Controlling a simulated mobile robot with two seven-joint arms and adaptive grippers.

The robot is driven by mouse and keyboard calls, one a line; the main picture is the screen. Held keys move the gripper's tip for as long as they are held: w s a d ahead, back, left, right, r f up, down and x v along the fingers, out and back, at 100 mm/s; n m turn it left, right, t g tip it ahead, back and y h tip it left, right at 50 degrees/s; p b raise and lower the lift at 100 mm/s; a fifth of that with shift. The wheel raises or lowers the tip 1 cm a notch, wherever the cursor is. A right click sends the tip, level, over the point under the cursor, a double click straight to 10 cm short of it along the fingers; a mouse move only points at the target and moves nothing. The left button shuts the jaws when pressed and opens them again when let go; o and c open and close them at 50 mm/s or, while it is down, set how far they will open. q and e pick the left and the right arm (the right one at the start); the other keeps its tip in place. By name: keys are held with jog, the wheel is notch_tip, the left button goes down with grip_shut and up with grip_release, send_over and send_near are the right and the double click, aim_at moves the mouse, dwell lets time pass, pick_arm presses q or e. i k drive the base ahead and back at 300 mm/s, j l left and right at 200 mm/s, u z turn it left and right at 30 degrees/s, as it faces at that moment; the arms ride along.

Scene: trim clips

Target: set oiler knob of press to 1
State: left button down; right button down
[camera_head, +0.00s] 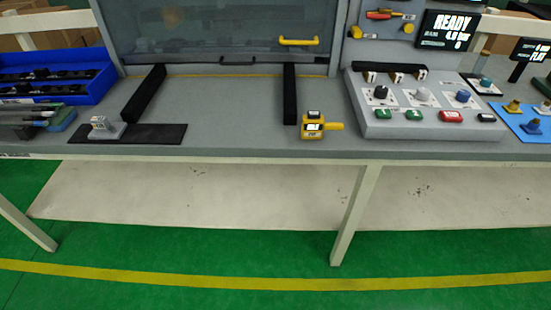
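The press control panel (420,130) is a grey sloped box on the right of the bench. It carries a black knob (380,91), a light grey knob (422,94) and a blue knob (463,96), each on a white plate. The labels and pointer settings are too small to read, so I cannot tell which is the oiler knob. A teal knob (485,82) sits on a separate small plate just right of the panel. Neither of my grippers is in view.
The press window (220,35) with a yellow handle (298,42) is behind. A yellow handheld device (313,125) stands left of the panel. Green and red buttons (451,117) line the panel's front. A display (447,30) reads READY. A blue bin (55,78) is at left.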

aim_at(487, 82)
jog(key=z, duration=1.25)
jog(key=i+l, duration=0.1)
